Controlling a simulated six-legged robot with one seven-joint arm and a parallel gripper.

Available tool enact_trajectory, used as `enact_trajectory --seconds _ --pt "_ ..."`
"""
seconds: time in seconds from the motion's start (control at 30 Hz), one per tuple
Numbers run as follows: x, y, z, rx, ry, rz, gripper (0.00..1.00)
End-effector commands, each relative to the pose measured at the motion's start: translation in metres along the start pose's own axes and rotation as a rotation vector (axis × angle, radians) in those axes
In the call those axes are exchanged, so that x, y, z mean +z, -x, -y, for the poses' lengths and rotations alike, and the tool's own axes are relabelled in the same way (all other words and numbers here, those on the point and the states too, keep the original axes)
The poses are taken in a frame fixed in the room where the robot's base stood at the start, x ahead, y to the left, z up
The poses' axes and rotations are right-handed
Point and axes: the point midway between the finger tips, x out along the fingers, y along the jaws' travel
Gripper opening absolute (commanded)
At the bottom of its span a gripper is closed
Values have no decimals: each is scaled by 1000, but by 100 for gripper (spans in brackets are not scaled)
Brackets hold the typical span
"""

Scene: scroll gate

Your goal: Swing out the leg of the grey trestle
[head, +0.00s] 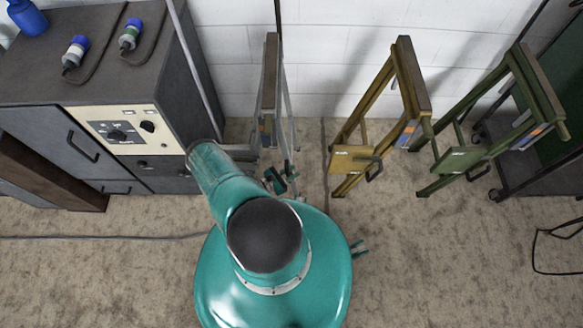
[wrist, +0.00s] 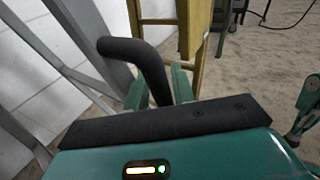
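The grey trestle (head: 270,75) stands by the white wall, seen nearly edge-on in the head view. Its grey bars (wrist: 85,30) fill the left of the wrist view. A black bent handle (wrist: 150,62) runs between the two teal fingers of my gripper (wrist: 160,88), with a finger against each side of it. My gripper looks shut on the handle. In the head view my gripper (head: 282,178) is at the low front of the grey trestle, and the handle cannot be made out there.
A yellow trestle (head: 412,80) and a green trestle (head: 535,85) stand to the right. A dark cabinet (head: 45,140) with a control panel (head: 120,132) is on the left. A cable (head: 110,238) lies on the floor. The carpet in front of the trestles is mostly clear.

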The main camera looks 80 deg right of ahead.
Motion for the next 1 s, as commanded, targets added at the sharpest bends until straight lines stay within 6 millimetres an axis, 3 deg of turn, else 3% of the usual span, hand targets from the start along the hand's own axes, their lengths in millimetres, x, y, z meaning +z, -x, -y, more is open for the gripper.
enact_trajectory --seconds 0.27,0.7,1.0 --pt "-1 15 1 0 1 -2 25" --pt "0 108 0 4 1 -1 25" --pt "0 138 0 1 0 -1 25"
